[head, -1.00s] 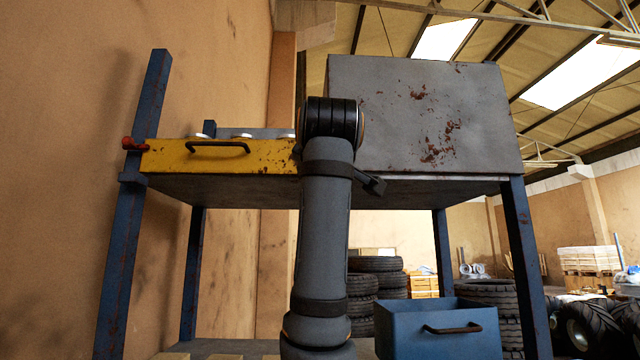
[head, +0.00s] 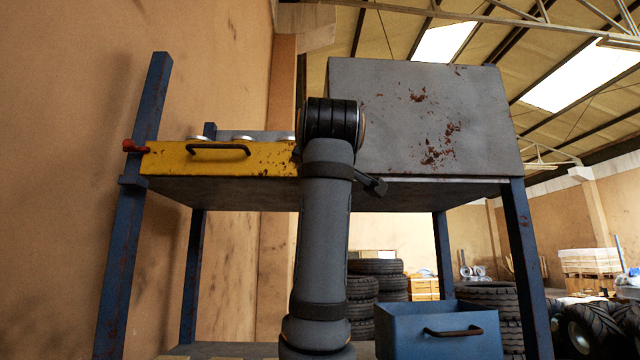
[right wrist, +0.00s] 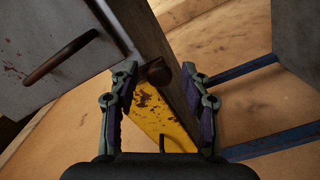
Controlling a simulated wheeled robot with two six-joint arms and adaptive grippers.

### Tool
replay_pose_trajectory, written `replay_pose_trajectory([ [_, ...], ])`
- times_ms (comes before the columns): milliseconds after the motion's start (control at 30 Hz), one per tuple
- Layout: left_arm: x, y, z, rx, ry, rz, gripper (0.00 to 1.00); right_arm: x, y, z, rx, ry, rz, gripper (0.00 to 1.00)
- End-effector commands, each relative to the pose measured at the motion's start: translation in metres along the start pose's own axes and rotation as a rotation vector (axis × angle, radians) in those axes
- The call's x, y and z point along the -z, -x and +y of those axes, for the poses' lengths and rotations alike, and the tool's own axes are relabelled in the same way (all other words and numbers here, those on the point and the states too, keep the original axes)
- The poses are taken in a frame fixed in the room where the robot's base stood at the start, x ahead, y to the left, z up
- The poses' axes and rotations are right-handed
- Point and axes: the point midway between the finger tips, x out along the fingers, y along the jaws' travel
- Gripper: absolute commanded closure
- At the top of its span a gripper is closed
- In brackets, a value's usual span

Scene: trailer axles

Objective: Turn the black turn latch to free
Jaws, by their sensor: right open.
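A dark, rounded knob (right wrist: 156,73), which looks like the black turn latch, shows in the right wrist view on a long grey-brown edge. My right gripper (right wrist: 161,82) is open, with one finger on each side of the knob. I cannot tell whether a finger touches it. The latch's exact turn angle is not clear. In the head view my own arm covers the middle of the bench, and I cannot make out the latch or the right gripper there. My left gripper is in neither view.
A yellow drawer front (head: 225,160) with a dark handle is left of my arm, with a red latch (head: 134,147) at its left end. A rusty grey box (head: 430,115) stands on the right. A blue bin (head: 440,333) is below. A handled grey panel (right wrist: 55,45) lies left of the gripper.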

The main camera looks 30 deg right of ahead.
Motion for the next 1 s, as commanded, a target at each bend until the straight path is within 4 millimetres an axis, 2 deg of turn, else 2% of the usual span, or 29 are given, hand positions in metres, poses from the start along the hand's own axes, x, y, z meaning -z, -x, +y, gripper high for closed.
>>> replay_pose_trajectory([
  [167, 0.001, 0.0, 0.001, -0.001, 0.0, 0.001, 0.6, 0.002, 0.035, 0.0, -0.002, -0.002, 0.007, 0.53],
  [300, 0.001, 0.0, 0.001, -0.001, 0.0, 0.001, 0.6, 0.002, 0.071, 0.0, -0.001, -0.002, 0.007, 0.53],
  [500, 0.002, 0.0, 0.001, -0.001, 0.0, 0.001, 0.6, 0.001, 0.106, 0.0, -0.001, -0.001, 0.004, 0.53],
  [667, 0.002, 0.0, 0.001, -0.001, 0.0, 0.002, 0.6, 0.0, 0.116, 0.0, 0.0, 0.0, 0.001, 0.53],
  [1000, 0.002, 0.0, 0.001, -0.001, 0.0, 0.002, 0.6, 0.0, 0.116, 0.0, 0.0, 0.0, 0.001, 0.53],
])
